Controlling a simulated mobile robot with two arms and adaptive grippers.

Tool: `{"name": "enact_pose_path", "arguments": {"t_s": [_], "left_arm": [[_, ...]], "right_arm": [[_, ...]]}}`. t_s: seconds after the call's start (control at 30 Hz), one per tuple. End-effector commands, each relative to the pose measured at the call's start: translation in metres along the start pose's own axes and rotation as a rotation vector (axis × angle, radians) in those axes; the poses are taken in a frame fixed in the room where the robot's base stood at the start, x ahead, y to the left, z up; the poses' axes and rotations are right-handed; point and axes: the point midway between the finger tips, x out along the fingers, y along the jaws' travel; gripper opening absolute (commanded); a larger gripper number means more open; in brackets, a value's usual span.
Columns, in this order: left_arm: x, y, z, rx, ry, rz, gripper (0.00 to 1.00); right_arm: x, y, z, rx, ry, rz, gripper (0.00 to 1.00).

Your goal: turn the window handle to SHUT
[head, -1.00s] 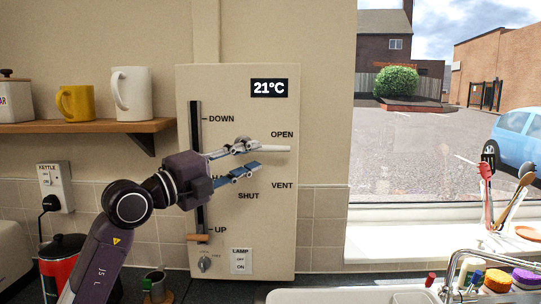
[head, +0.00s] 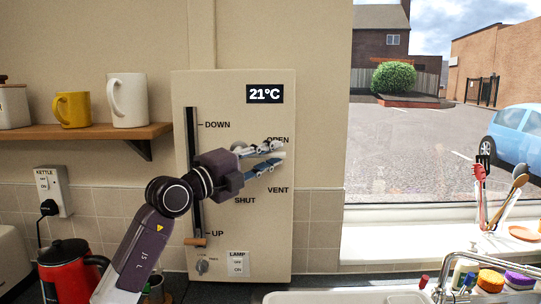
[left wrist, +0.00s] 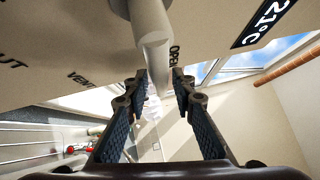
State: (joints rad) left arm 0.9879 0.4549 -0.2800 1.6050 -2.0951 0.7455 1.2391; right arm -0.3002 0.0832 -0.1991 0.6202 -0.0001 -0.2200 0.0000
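The window handle (head: 266,155) is a pale lever on the cream panel (head: 270,235). It points right, its end just below the OPEN label and above the VENT label (head: 278,190); the SHUT label (head: 245,200) is lower down. My left gripper (head: 280,156) is open, with one finger above the lever and one below it. In the left wrist view the lever (left wrist: 155,50) comes down from the top between the two fingertips (left wrist: 158,76), which stand apart on either side of it. Part of the handle's hub is hidden behind the upper finger. My right gripper is not in view.
A slider with a wooden knob (head: 195,242) runs down the panel's left side, behind my left arm. A lamp switch (head: 238,264) and small dial (head: 202,267) are at the bottom. A shelf with mugs (head: 128,99) is left; a red kettle (head: 65,270) stands below.

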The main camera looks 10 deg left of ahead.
Motion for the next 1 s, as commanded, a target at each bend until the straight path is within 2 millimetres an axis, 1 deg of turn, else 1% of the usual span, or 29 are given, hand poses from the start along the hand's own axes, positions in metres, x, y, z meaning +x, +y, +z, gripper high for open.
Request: {"name": "enact_pose_path", "arguments": {"t_s": [0.03, 0.17, 0.2, 0.67, 0.87, 1.0], "left_arm": [[0.0, 0.0, 0.0, 0.0, 0.0, 0.0, 0.16], [0.0, 0.0, 0.0, 0.0, 0.0, 0.0, 0.01], [0.0, 0.0, 0.0, 0.0, 0.0, 0.0, 0.0], [0.0, 0.001, 0.0, 0.008, 0.003, 0.009, 0.0], [-0.001, 0.004, 0.0, 0.055, 0.016, 0.058, 0.0], [-0.003, 0.01, 0.0, 0.12, 0.034, 0.121, 0.0]], "right_arm": [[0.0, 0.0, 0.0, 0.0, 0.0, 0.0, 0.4], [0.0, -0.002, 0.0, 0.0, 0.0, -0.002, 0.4], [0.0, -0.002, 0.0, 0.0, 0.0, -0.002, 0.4], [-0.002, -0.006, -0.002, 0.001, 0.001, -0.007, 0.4], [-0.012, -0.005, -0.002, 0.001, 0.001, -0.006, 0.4], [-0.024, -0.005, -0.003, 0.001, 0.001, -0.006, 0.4]]}}
